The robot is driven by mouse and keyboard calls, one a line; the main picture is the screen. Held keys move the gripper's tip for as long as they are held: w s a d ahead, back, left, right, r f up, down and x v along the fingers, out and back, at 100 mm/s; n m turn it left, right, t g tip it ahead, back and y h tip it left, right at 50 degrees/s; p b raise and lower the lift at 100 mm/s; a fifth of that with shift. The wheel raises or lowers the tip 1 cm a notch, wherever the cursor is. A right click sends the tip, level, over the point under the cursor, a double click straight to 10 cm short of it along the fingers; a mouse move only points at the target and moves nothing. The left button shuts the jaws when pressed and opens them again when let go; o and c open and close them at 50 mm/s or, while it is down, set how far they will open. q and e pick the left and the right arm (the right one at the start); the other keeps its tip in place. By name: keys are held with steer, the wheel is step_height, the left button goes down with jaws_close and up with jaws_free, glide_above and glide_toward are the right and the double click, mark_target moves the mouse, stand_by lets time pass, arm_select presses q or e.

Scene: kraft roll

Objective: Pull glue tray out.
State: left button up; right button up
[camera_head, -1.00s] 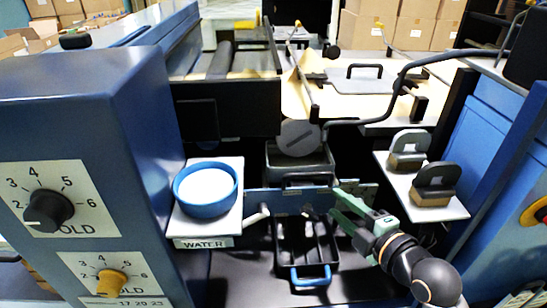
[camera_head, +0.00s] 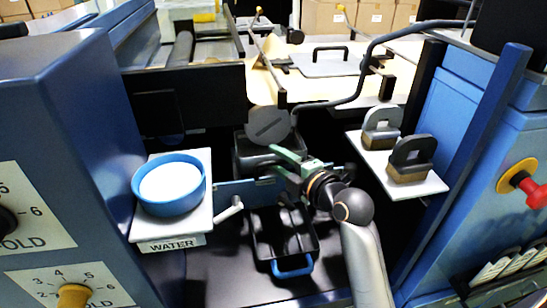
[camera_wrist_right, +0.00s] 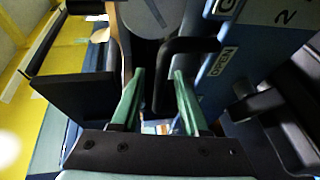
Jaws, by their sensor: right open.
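A dark grey tray (camera_head: 255,150) sits in the machine's opening under a round grey disc (camera_head: 269,123); which tray is the glue tray is not labelled. A black tray with a blue handle (camera_head: 292,266) lies lower in front. My right gripper (camera_head: 287,155), with green fingers, is at the front of the grey tray and partly hides it. In the right wrist view the gripper (camera_wrist_right: 158,74) is open, with one leg of a black bar handle (camera_wrist_right: 190,44) showing between its fingers. Contact cannot be told. My left gripper is not in view.
A white shelf with a blue water bowl (camera_head: 169,185) stands at left. Another shelf with two wooden-based blocks (camera_head: 409,162) is at right. A blue plate (camera_head: 236,192) and a small white lever (camera_head: 230,208) are near the gripper. A bent dark bar (camera_head: 365,62) crosses above.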

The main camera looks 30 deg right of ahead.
steer(key=shift+x, duration=1.1)
jaws_close()
stand_by(0.7)
